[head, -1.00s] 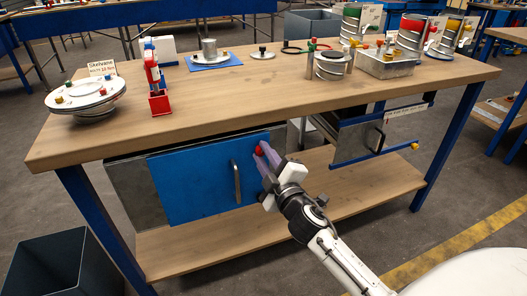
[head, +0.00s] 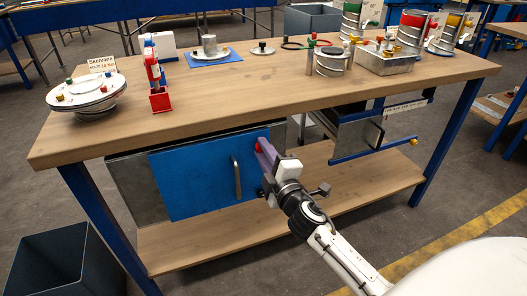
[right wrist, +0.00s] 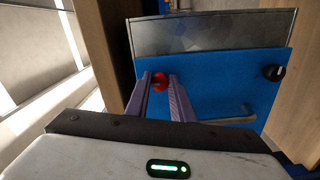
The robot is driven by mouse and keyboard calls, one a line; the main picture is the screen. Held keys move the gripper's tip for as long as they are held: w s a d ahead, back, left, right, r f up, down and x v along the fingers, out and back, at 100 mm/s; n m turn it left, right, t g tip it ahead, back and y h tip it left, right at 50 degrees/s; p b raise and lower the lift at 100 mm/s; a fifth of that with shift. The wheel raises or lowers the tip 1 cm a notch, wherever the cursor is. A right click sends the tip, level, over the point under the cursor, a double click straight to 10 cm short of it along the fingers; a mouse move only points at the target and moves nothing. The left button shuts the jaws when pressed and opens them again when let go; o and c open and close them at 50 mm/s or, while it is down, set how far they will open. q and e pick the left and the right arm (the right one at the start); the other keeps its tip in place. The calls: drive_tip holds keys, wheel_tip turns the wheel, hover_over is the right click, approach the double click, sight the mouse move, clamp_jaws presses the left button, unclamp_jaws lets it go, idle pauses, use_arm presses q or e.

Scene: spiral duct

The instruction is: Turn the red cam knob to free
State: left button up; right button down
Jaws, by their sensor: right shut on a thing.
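The red cam knob (head: 260,146) sits at the upper right corner of the blue door (head: 200,180) under the workbench. In the right wrist view the red knob (right wrist: 159,80) shows between the fingertips of my right gripper (right wrist: 160,80). In the head view my right gripper (head: 265,151) is shut on the knob and partly hides it. The knob's exact angle cannot be told. A black knob (right wrist: 273,73) is on the same door in the right wrist view, at the right. My left gripper is not in view.
A bar handle (head: 236,180) stands out from the blue door, left of my right arm. The wooden bench (head: 220,104) overhangs the door. A blue bar (head: 365,150) juts out at the right. A dark bin (head: 62,262) stands on the floor at the left.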

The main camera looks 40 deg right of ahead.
drive_tip(key=c, duration=1.5)
unclamp_jaws()
drive_tip(key=shift+c, duration=0.2)
drive_tip(key=v, duration=1)
drive_tip(key=shift+s, duration=0.15)
drive_tip(key=shift+a, duration=0.1)
drive_tip(key=s+a+f+m+g+y+p, duration=0.6)
drive_tip(key=s+a+f+m+g, duration=0.3)
drive_tip(key=s+a+f, duration=0.8)
drive_tip(key=shift+s+a+f+m+y, duration=0.3)
drive_tip(key=shift+f+m, duration=0.4)
drive_tip(key=shift+f, duration=0.1)
